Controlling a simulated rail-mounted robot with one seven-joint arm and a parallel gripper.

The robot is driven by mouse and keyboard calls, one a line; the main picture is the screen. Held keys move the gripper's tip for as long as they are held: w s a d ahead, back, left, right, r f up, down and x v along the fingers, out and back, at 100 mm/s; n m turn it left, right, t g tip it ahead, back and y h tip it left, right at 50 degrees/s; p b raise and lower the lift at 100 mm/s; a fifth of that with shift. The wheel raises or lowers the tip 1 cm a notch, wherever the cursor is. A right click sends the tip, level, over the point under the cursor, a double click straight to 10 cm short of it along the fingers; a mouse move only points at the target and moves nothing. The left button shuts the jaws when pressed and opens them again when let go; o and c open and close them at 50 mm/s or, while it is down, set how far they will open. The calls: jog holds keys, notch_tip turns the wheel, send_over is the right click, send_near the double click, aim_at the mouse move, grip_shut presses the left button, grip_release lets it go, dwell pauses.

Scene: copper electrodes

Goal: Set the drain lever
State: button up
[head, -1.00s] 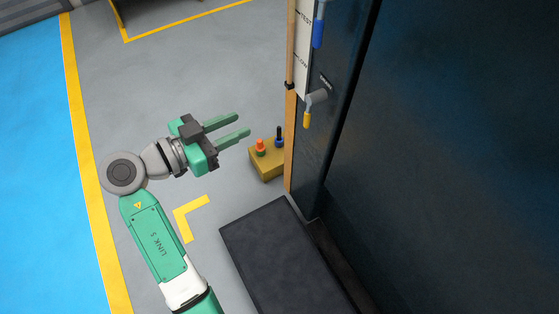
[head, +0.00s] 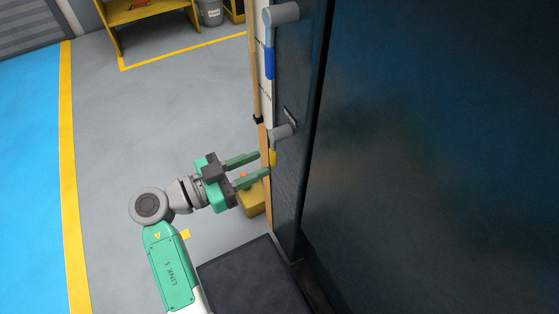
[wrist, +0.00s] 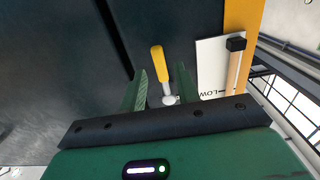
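A small lever with a yellow handle (head: 273,158) hangs from a grey pivot (head: 283,131) on the side of the dark cabinet. My gripper (head: 262,167) is open, its two green fingers pointing right with their tips close to the yellow handle. In the wrist view the yellow handle (wrist: 157,60) shows in the gap between the two fingers, with its pale pivot (wrist: 169,100) nearer the palm. I cannot tell whether a finger touches it. A second lever with a blue handle (head: 270,60) hangs higher on the cabinet. The small plate by the yellow lever is unreadable.
The dark cabinet (head: 420,150) fills the right side. A dark platform (head: 255,280) lies below. A yellow box (head: 252,200) with an orange button stands behind my gripper. A white gauge strip marked LOW (wrist: 212,70) runs beside the lever. Grey floor is clear to the left.

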aim_at(270, 159)
jog(key=shift+x, duration=1.15)
jog(key=shift+d, duration=0.15)
jog(key=shift+w+d, duration=0.2)
jog(key=shift+d, duration=0.05)
grip_shut()
